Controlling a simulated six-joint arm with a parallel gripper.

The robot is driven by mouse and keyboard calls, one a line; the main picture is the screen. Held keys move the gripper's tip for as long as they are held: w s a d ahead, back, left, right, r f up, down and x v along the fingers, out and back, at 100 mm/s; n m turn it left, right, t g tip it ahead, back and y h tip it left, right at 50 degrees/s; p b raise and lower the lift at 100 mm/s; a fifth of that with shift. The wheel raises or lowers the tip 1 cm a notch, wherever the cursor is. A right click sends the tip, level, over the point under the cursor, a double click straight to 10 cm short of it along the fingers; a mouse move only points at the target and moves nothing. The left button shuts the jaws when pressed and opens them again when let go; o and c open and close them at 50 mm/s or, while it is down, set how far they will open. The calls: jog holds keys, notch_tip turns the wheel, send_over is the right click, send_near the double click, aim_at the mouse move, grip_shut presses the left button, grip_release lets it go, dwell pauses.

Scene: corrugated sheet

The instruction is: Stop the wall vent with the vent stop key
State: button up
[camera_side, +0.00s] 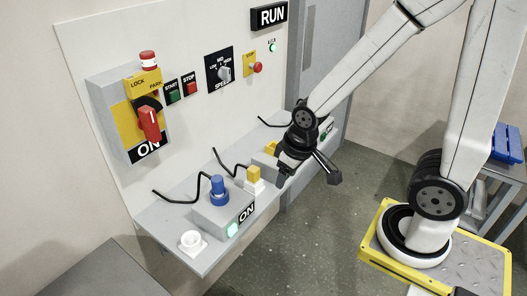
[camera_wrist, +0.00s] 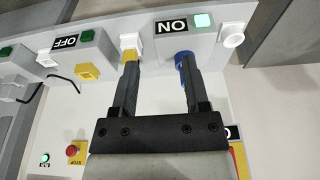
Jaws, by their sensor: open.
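Nothing here is labelled as a vent or vent stop key. A blue key (camera_side: 219,190) stands upright in a grey box (camera_side: 243,206) marked ON with a lit green lamp (camera_side: 232,229). Beside it a yellow key (camera_side: 253,176) stands in a white socket. Another yellow key (camera_wrist: 87,71) is in a second grey box (camera_wrist: 72,57) marked OFF. My gripper (camera_side: 309,176) is open and empty, out past the shelf's front edge. In the wrist view its fingertips (camera_wrist: 158,65) overlap the first yellow key and the blue key (camera_wrist: 182,66) and partly hide them; contact is not evident.
An empty white socket (camera_side: 191,241) is at the shelf's near end. Black cables rise behind the boxes. The wall panel holds a red rotary switch (camera_side: 149,123) at ON, green and red buttons, a speed selector (camera_side: 223,73) and a RUN sign (camera_side: 269,16). The floor in front is clear.

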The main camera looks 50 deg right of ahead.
jog(key=shift+c, duration=0.2)
grip_shut()
dwell(1.4)
